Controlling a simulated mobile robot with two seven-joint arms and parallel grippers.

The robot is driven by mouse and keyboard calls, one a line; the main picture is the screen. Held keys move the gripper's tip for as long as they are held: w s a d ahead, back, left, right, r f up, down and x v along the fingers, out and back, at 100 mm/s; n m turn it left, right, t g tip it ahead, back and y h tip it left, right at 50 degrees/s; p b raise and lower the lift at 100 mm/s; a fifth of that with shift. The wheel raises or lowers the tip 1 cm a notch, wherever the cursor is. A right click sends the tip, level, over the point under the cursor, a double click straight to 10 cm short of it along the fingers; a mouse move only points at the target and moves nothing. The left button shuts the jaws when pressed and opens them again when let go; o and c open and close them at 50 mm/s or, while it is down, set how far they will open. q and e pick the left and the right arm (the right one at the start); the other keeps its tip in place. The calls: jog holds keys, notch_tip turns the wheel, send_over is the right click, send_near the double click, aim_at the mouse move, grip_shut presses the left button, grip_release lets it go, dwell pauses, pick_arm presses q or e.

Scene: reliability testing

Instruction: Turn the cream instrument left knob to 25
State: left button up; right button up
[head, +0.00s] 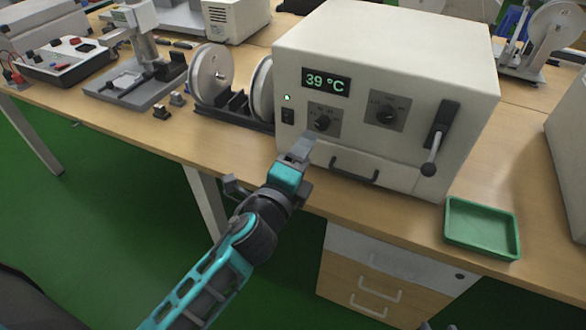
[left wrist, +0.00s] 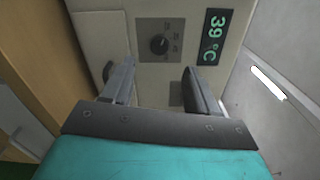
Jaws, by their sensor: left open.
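The cream instrument (head: 375,40) stands on the wooden bench. Its display (head: 326,84) reads 39 °C. The left knob (head: 323,122) is a black dial on a grey square plate below the display. In the left wrist view the left knob (left wrist: 159,44) lies ahead, between the directions of the two fingers; its pointer setting is too small to read. My left gripper (head: 302,148) is open and empty, just in front of and below the left knob, apart from it. It also shows in the left wrist view (left wrist: 158,85). My right gripper is not in view.
A right knob (head: 386,112), a lever (head: 433,150) and a drawer handle (head: 353,170) are on the instrument's front. A green tray (head: 482,229) lies to the right. White discs on a rack (head: 232,104) stand close on the left.

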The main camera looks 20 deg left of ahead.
pick_arm(q)
jog(key=shift+s+a, duration=0.1)
jog(key=shift+s, duration=2.3)
jog(key=s+f+n+g+p, duration=0.1)
jog(key=s+f+n+g, duration=0.2)
jog(key=s+f+n, duration=0.2)
jog(key=s+a+f+n+g+h+p, duration=0.1)
jog(key=s+f+n+g, duration=0.3)
jog(key=f+n, duration=0.8)
jog(key=shift+s+a+f+n, duration=0.2)
jog(key=shift+s+n, duration=0.2)
jog(key=shift+s, duration=0.7)
